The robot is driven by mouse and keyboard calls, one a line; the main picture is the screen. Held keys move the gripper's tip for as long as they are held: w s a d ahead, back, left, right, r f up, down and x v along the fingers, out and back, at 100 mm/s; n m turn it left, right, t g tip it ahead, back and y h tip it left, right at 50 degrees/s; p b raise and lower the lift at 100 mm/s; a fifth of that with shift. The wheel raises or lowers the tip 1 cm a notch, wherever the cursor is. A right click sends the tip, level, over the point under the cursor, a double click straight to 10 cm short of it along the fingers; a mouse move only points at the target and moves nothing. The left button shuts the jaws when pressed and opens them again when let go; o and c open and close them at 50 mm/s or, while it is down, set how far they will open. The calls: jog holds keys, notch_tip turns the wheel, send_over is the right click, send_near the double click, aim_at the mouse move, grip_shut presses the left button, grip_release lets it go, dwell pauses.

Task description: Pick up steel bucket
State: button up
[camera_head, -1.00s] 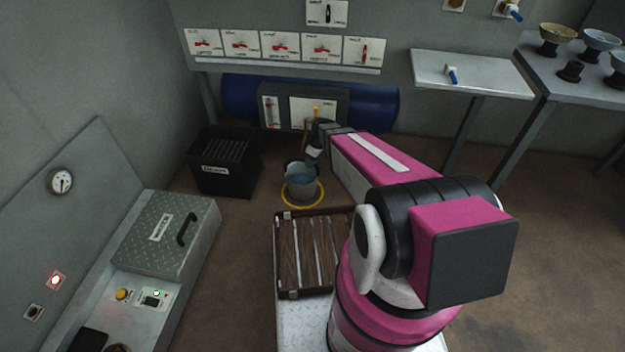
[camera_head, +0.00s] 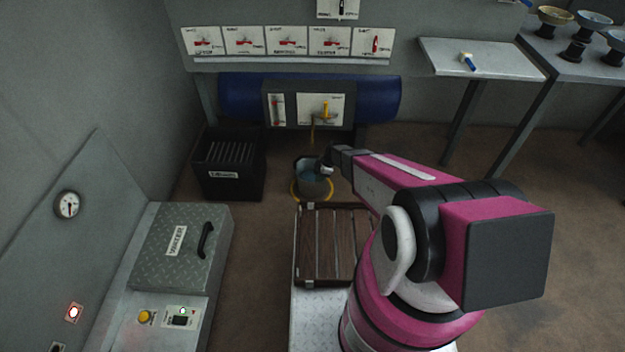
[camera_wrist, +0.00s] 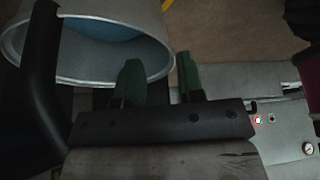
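The steel bucket (camera_head: 318,184) stands upright on the floor inside a yellow ring, with blue liquid in it. In the wrist view the bucket (camera_wrist: 95,68) fills the upper left, its rim towards my fingers. My gripper (camera_head: 326,160) is at the bucket's back right rim in the head view. In the wrist view my gripper (camera_wrist: 160,78) has its two green fingertips apart. The rim reaches behind the left fingertip into the gap; I cannot tell whether it lies between the fingers or touches them.
A slatted wooden tray (camera_head: 310,272) lies just in front of the bucket. A black crate (camera_head: 222,188) stands to its left. A panel with a yellow valve (camera_head: 325,110) and a blue tank (camera_head: 240,98) are behind. Floor to the right is clear.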

jog(key=x, duration=0.6)
jog(key=shift+a, duration=0.35)
jog(key=shift+s+r, duration=0.15)
grip_shut()
